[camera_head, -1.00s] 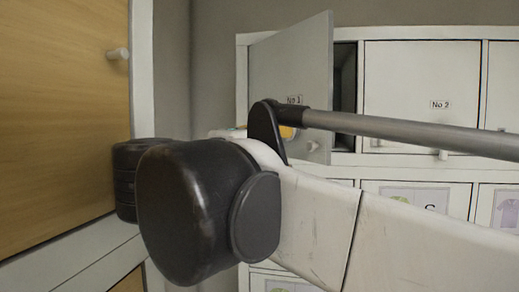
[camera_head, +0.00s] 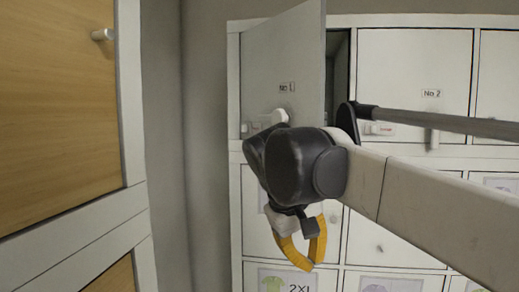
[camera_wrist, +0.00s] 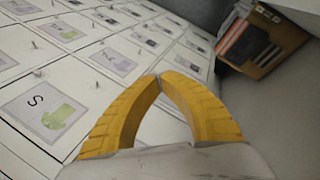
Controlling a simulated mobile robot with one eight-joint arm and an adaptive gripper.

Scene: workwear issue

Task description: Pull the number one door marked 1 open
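The door marked No 1 (camera_head: 284,62) is at the top left of the white locker block in the head view. It stands swung outward, with a dark gap along its right edge.
The No 2 door (camera_head: 414,75) beside it is closed. Lower doors with clothing pictures and size labels, such as the S door (camera_wrist: 44,112), are closed. A wooden-fronted cabinet (camera_head: 62,110) stands close on the left. A brown box with striped contents (camera_wrist: 262,40) shows at upper right.

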